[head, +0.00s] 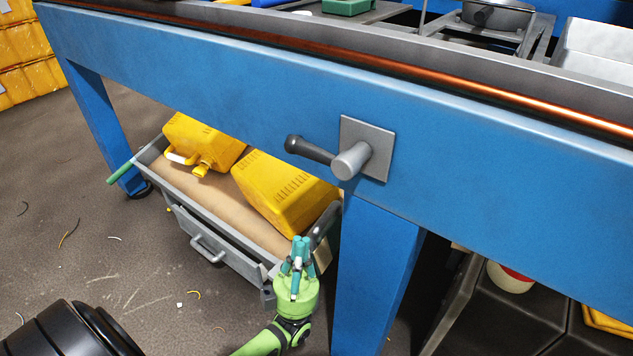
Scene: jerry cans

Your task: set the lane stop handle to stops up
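The lane stop handle is a dark lever (309,150) on a round grey hub (351,160), fixed to a square grey plate (377,142) on the blue table's front beam. The lever points left and slightly up in the picture; I see no readable marking for its positions. My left gripper (301,240) has teal fingers on a green wrist and points up. It is below the lever and clearly apart from it. Its fingertips look close together, with nothing between them. My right gripper is not in the head view.
A grey cart (222,239) with yellow jerry cans (284,192) stands under the table, behind my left gripper. A blue table leg (373,265) is right of the gripper. A dark bin (505,315) is at lower right. The floor at left is mostly open.

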